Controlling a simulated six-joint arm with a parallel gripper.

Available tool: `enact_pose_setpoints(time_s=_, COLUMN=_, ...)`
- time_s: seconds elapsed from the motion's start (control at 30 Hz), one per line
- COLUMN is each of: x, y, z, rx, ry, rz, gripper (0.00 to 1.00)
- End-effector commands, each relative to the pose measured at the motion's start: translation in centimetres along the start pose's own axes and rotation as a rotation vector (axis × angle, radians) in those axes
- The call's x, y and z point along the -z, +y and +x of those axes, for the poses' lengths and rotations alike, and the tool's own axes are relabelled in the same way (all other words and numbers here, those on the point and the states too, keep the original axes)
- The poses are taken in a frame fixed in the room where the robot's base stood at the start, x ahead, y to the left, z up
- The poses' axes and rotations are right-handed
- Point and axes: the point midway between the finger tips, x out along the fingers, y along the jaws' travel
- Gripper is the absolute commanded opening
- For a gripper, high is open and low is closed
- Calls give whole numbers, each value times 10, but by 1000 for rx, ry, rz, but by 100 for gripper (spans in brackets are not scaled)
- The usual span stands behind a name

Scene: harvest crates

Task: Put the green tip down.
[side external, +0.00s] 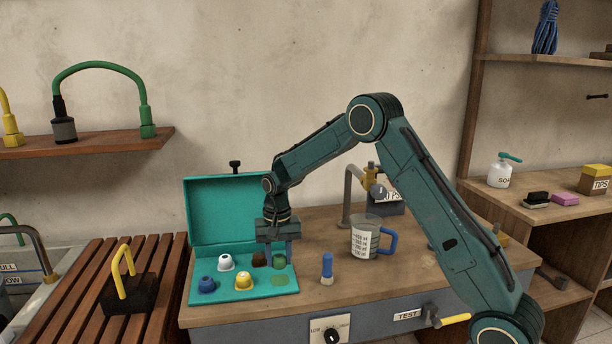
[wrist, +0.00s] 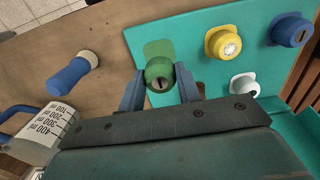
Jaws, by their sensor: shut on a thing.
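The green tip (wrist: 159,70) is between the two fingers of my gripper (wrist: 160,82) in the wrist view, and my gripper is shut on it. In the side view the green tip (side external: 279,261) hangs under the fingers of my gripper (side external: 278,252), over the right part of the open teal case (side external: 240,293). A green square patch (side external: 280,281) on the case shows just in front of the tip. In the wrist view the patch (wrist: 157,47) shows partly behind the tip. I cannot tell whether the tip touches the case.
The case also holds a blue tip (side external: 207,285), a yellow tip (side external: 243,281), a white tip (side external: 225,262) and a dark brown piece (side external: 259,260). A blue-capped brush-like item (side external: 327,268) and a measuring jug (side external: 366,238) stand to the right. The raised lid (side external: 220,210) is behind.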

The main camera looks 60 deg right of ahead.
Motion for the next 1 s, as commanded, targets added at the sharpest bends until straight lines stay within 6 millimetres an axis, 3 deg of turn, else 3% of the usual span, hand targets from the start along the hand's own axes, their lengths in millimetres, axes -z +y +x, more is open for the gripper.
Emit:
enact_pose_setpoints(time_s=0.43, x=0, y=0, z=40, rx=-1, ry=-2, rz=0, gripper=21)
enact_pose_setpoints(time_s=0.93, x=0, y=0, z=46, rx=0, ry=0, rz=0, gripper=21)
enact_pose_setpoints(time_s=0.97, x=0, y=0, z=45, rx=0, ry=0, rz=0, gripper=39)
enact_pose_setpoints(time_s=1.0, x=0, y=0, z=45, rx=0, ry=0, rz=0, gripper=47)
